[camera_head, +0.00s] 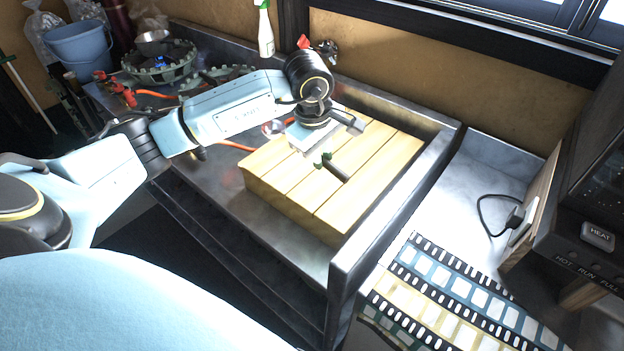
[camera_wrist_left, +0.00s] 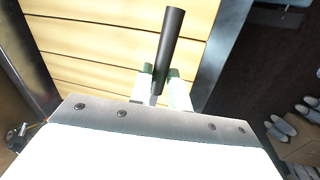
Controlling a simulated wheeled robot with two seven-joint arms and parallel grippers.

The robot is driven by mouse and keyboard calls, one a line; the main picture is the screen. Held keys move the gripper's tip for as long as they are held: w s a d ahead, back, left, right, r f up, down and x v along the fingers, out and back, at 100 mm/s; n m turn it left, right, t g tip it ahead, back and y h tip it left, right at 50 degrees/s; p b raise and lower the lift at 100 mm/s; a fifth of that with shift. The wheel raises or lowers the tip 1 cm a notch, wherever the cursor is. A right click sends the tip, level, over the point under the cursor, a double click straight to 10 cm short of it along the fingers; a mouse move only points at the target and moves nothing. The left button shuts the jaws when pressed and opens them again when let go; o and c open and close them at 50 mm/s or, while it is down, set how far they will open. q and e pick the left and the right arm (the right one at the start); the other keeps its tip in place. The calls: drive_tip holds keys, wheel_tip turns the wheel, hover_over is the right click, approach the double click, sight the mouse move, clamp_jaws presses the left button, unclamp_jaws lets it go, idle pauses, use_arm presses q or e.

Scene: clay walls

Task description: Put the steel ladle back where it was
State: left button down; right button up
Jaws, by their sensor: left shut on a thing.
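My left gripper (camera_head: 323,159) is over the slatted wooden block on the bench. It is shut on a dark rod, which I take for the handle of the steel ladle (camera_head: 336,173). In the left wrist view the rod (camera_wrist_left: 170,45) stands out between the fingertips (camera_wrist_left: 160,88), above the slats. A shiny rounded piece (camera_head: 276,128) shows beside my wrist; I cannot tell whether it is the ladle's bowl. I cannot tell whether the rod touches the wood. My right gripper is not in view.
The wooden block (camera_head: 378,188) sits inside the raised metal rim (camera_head: 400,198) of the bench. A spray bottle (camera_head: 265,30), a metal bowl (camera_head: 153,42) and green ring-shaped burners (camera_head: 160,66) stand at the back. An orange hose (camera_head: 235,146) runs behind my arm. A heater box (camera_head: 598,235) is at right.

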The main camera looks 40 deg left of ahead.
sight(323, 192)
use_arm(q)
wheel_tip(323, 192, down, 8)
drive_tip(key=shift+f, duration=0.1)
drive_tip(key=c, duration=1.3)
unclamp_jaws()
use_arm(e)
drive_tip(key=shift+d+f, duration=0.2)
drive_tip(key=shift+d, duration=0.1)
use_arm(q)
drive_tip(key=shift+f, duration=0.15)
drive_tip(key=s+r, duration=0.1)
drive_tip(key=r, duration=0.3)
drive_tip(key=s+r, duration=0.1)
drive_tip(key=r, duration=0.3)
drive_tip(key=s+r, duration=0.1)
drive_tip(key=r, duration=0.4)
drive_tip(key=shift+s+a+r, duration=0.1)
drive_tip(key=shift+a, duration=0.05)
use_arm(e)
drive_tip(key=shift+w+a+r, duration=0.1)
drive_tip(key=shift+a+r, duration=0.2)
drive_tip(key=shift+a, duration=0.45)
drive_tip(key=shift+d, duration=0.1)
